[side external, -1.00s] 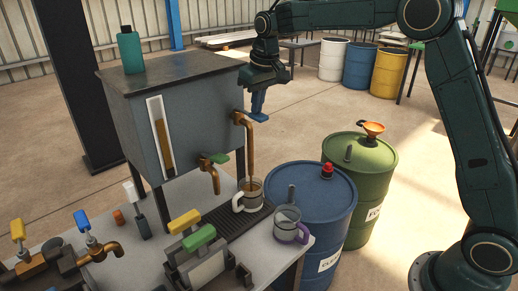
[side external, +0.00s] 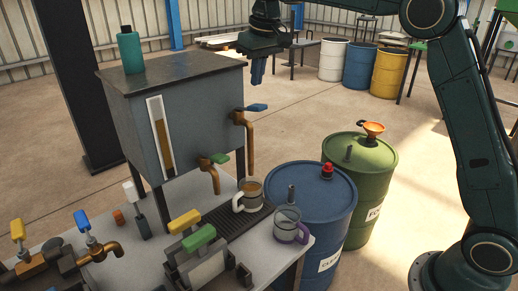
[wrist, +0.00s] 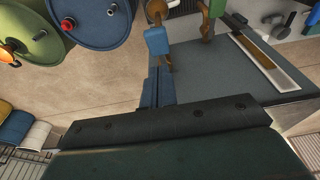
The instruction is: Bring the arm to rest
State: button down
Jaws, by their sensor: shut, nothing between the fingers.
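My gripper (side external: 257,72) is shut and empty. It hangs above and apart from the blue tap handle (side external: 257,107) on the right side of the grey tank (side external: 170,120). In the wrist view my blue fingers (wrist: 156,88) show together, close in the picture to the blue tap handle (wrist: 157,42). Below the copper spout (side external: 250,150) a white mug (side external: 242,205) with brownish contents stands on the dark drip tray (side external: 222,225). My arm reaches in from the right.
A clear mug with a purple handle (side external: 289,226) stands near the bench edge. A blue drum (side external: 312,215) and a green drum (side external: 372,185) with an orange funnel (side external: 373,128) stand right of the bench. A teal bottle (side external: 130,50) is on the tank top.

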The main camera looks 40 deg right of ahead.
jog(key=shift+r, duration=0.2)
jog(key=shift+s+r, duration=0.3)
jog(key=shift+s, duration=0.15)
jog(key=s+r+t, duration=0.1)
jog(key=s+r, duration=0.1)
jog(key=s, duration=0.7)
jog(key=s+r+t, duration=0.1)
jog(key=s+r, duration=0.1)
jog(key=s, duration=0.7)
jog(key=s+f, duration=0.5)
jog(key=s, duration=0.4)
jog(key=s+f+t, duration=0.1)
jog(key=s+f, duration=0.4)
jog(key=s, duration=0.4)
jog(key=shift+s+d, duration=0.25)
jog(key=shift+s, duration=0.1)
jog(key=shift+w, duration=0.1)
